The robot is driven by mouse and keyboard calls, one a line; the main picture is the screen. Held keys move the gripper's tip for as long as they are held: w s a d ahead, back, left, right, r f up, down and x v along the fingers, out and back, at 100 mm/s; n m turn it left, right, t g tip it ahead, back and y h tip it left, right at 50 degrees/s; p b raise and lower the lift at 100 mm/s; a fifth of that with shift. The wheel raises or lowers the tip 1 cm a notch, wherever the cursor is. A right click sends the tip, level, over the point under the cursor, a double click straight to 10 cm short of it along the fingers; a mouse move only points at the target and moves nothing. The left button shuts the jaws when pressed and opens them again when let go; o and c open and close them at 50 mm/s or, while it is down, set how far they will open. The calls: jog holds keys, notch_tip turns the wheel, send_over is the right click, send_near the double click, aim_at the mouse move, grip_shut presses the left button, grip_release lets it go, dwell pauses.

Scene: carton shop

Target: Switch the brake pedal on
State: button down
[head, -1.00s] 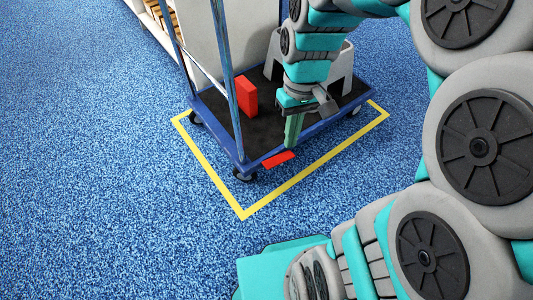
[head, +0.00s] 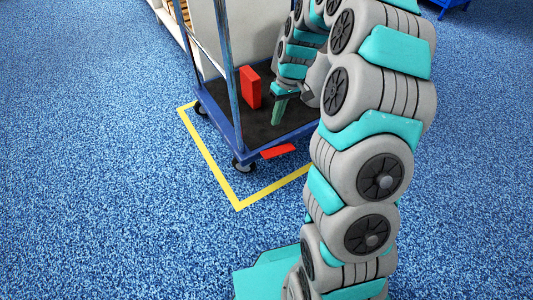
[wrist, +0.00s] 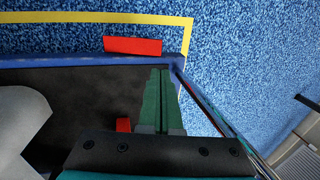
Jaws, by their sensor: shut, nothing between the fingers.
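The brake pedal is a flat red plate (head: 278,151) jutting from the near edge of the blue cart (head: 227,131), low above the floor. It also shows in the wrist view (wrist: 133,46), just outside the cart's blue edge. My gripper (head: 275,122) is shut and empty, pointing down over the cart's dark deck, behind the pedal and apart from it. In the wrist view its green fingers (wrist: 160,75) lie together, tips close to the blue edge in the picture. Whether the fingertips touch the deck I cannot tell.
A red box (head: 250,88) stands on the deck left of my gripper. A blue upright post (head: 229,75) rises at the cart's near corner. Yellow tape (head: 213,170) marks the floor around the cart. Blue floor in front is clear.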

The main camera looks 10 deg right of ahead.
aim_at(265, 155)
jog(key=shift+w+d+f, duration=0.2)
jog(key=shift+w+f, duration=0.15)
jog(key=shift+f, duration=0.4)
jog(key=shift+f, duration=0.1)
jog(key=b+x, duration=0.1)
jog(key=x, duration=1.2)
jog(key=shift+a+f+b, duration=0.15)
jog(key=shift+f+b, duration=0.2)
jog(key=shift+a, duration=0.1)
jog(key=shift+s+a+f+t+h+p, duration=0.25)
jog(key=shift+a+f+t+h+p, duration=0.15)
jog(key=shift+h+p, duration=0.4)
jog(key=shift+a+f+h, duration=0.2)
jog(key=shift+f+h, duration=0.2)
jog(key=shift+h, duration=0.4)
jog(key=shift+r, duration=0.15)
